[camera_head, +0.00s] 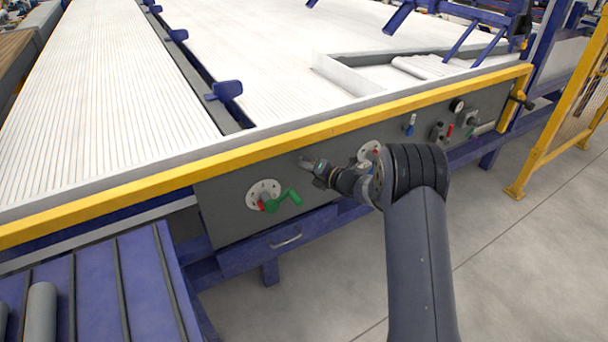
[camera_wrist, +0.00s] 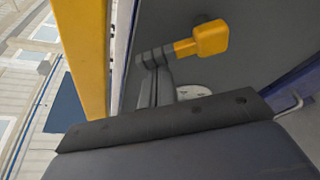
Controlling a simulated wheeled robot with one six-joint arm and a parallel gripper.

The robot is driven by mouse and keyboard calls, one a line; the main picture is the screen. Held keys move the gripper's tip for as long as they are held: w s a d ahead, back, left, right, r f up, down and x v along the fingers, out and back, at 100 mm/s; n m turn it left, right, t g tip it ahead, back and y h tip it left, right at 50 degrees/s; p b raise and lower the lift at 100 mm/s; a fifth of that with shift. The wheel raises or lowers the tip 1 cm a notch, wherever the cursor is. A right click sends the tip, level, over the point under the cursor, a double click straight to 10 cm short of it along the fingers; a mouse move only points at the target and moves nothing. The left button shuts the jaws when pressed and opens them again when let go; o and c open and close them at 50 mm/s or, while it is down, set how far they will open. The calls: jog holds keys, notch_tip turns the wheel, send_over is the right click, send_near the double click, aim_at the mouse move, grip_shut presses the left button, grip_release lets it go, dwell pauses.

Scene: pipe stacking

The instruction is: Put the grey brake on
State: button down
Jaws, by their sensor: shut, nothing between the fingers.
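My gripper (camera_head: 307,162) is shut and empty in front of the dark grey panel (camera_head: 228,214) in the head view, just below the yellow rail. It points left and is small there, so contact with any control is unclear. In the wrist view a yellow knob (camera_wrist: 211,38) on a short stem stands out from the panel, next to dark ribbed parts. A white disc (camera_wrist: 195,92) is partly hidden behind my wrist. I cannot tell for sure which control is the grey brake.
A green handle (camera_head: 284,200) on a white round plate sits left of my gripper. Right along the panel are a blue-handled lever (camera_head: 410,125) and a red lever (camera_head: 450,130). The yellow rail (camera_head: 150,187) runs above. A yellow fence (camera_head: 560,130) stands right.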

jog(key=m+b, duration=0.1)
jog(key=w+d+r+m+y+b, duration=0.1)
jog(key=m, duration=0.1)
jog(key=d+m+b, duration=0.1)
jog(key=m, duration=0.1)
jog(key=shift+w+d+r+y, duration=0.25)
jog(key=shift+w+r+y, duration=0.1)
jog(key=shift+r+y, duration=0.05)
jog(key=shift+b, duration=0.3)
dwell(0.4)
